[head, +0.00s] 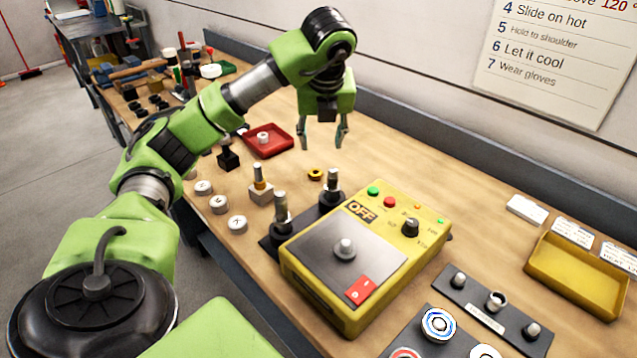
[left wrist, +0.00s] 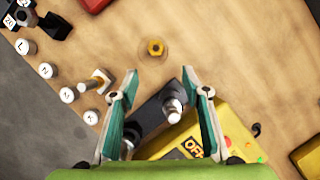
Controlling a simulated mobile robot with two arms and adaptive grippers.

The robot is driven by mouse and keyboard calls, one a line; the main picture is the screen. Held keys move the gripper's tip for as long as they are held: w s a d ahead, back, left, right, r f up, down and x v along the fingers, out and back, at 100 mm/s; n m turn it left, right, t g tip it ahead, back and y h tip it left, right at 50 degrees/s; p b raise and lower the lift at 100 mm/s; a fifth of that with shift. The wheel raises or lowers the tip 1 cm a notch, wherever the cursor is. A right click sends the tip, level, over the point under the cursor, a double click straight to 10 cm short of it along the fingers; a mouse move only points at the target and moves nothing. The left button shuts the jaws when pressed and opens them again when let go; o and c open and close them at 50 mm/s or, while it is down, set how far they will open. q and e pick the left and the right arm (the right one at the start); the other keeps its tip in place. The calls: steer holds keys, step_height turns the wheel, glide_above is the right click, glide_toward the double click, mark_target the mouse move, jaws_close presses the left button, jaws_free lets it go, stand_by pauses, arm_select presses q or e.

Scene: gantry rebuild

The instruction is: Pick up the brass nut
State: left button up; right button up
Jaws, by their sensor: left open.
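My left gripper (head: 323,140) is open and empty, pointing down above the bench near the nut. In the left wrist view its two green fingers (left wrist: 160,78) are spread wide apart, with the dark base and a metal post seen between them. My right gripper is not in view.
The yellow machine (head: 312,303) with an OFF label stands in front of the nut. Metal posts (head: 332,185) rise close beside the nut. A red tray (head: 268,149) is farther back. Bare wood lies to the nut's right.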

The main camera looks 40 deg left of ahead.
arm_select(q)
glide_above(316, 180)
steer(key=d, duration=0.1)
step_height(316, 180, down, 8)
steer(key=shift+s+d+r+p, duration=0.1)
steer(key=shift+s+r+p, duration=0.1)
steer(key=shift+p, duration=0.25)
steer(key=x, duration=0.1)
steer(key=p+x, duration=0.1)
steer(key=x, duration=0.3)
steer(key=shift+s+a+p, duration=0.15)
steer(key=shift+a+p, duration=0.1)
steer(key=shift+p, duration=0.05)
steer(key=shift+f, duration=0.15)
steer(key=c, duration=1.2)
